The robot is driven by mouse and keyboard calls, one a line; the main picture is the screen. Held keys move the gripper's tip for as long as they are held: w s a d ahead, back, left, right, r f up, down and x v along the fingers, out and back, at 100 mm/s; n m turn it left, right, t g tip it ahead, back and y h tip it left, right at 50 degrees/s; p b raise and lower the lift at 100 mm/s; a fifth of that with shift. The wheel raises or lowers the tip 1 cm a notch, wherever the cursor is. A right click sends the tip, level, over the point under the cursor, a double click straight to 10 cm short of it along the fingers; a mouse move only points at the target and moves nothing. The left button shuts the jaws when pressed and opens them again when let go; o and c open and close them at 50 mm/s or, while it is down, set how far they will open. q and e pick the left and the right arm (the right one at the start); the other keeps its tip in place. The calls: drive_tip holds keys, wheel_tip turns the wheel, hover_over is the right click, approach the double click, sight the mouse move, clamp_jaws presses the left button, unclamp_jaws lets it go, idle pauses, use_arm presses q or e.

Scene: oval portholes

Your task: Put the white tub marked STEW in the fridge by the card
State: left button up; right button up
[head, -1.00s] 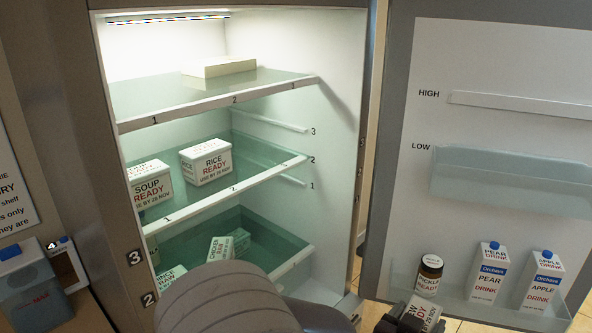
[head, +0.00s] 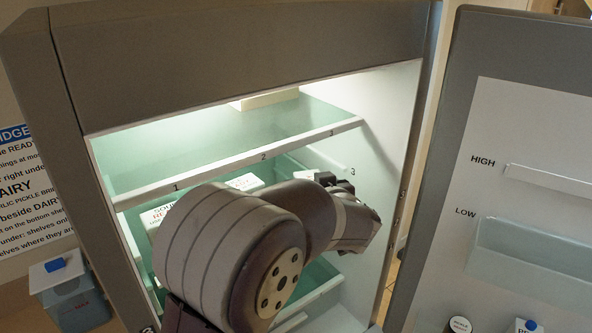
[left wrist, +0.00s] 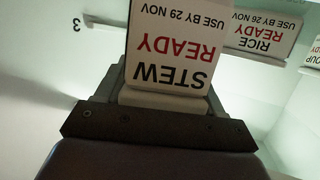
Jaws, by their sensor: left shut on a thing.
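My left gripper (head: 345,190) is inside the fridge, at the right end of the middle shelf level, below the top shelf (head: 264,157). It is shut on the white tub marked STEW (left wrist: 172,45), READY, USE BY 29 NOV, which fills the middle of the left wrist view. In the head view my arm mostly hides that tub. The RICE READY tub (left wrist: 262,35), use by 26 NOV, stands beyond and to the right in the wrist view. It also shows in the head view (head: 245,182), with the SOUP tub (head: 158,215) to its left. The card (head: 30,190) is partly cut off at left.
The fridge door (head: 520,125) stands open at right, with HIGH and LOW racks and bottles below. A pale box (head: 265,99) is on the top shelf. A grey container with a blue cap (head: 70,290) stands outside at left. My arm hides most lower shelves.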

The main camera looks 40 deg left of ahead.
use_arm(q)
drive_tip(key=p+x, duration=0.1)
drive_tip(key=x, duration=0.4)
drive_tip(key=p+x, duration=0.1)
drive_tip(key=x, duration=0.4)
drive_tip(key=r+p+x, duration=0.1)
drive_tip(key=x, duration=0.4)
drive_tip(key=shift+w+a, duration=0.3)
drive_tip(key=shift+w+f, duration=0.15)
drive_tip(key=shift+f, duration=0.15)
drive_tip(key=o, duration=1.4)
